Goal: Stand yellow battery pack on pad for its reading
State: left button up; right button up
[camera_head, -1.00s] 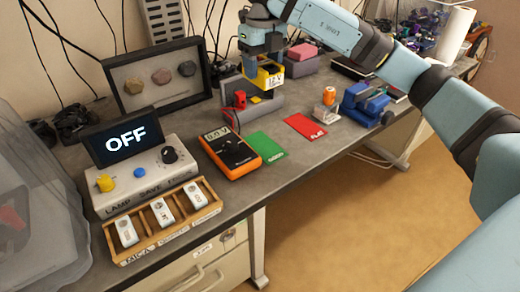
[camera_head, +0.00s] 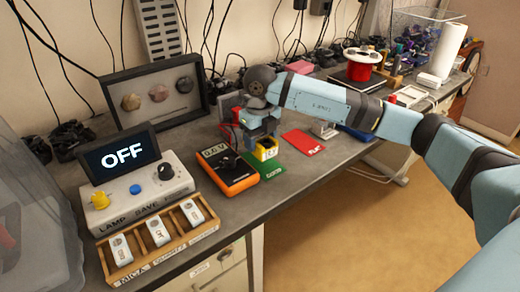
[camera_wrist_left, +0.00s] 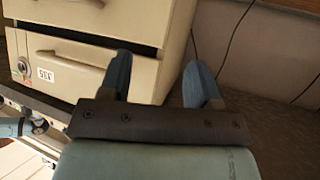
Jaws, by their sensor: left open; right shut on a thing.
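The yellow battery pack (camera_head: 266,152) is in my right gripper (camera_head: 263,141), which is shut on it from above. The pack looks upright at the far end of the green pad (camera_head: 264,170); I cannot tell whether it touches the pad. The red pad (camera_head: 303,142) lies bare to the right. My left gripper (camera_wrist_left: 160,85) is open and empty in the left wrist view, facing a drawer cabinet.
A lamp control box (camera_head: 138,190) with an OFF screen (camera_head: 121,155) and a wooden tray (camera_head: 160,240) of white pieces stand left. A framed rock display (camera_head: 160,94) stands behind. A red reel (camera_head: 360,68) is farther right. The bench's front edge is close to the pads.

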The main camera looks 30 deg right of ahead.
aim_at(260, 137)
notch_tip(260, 137, down, 4)
jog(key=shift+r, duration=0.2)
jog(key=shift+f, duration=0.15)
jog(key=o, duration=0.8)
jog(key=shift+o, duration=0.2)
jog(key=shift+r, duration=0.25)
notch_tip(260, 137, up, 12)
jog(key=shift+f+p, duration=0.1)
jog(key=shift+p, duration=0.2)
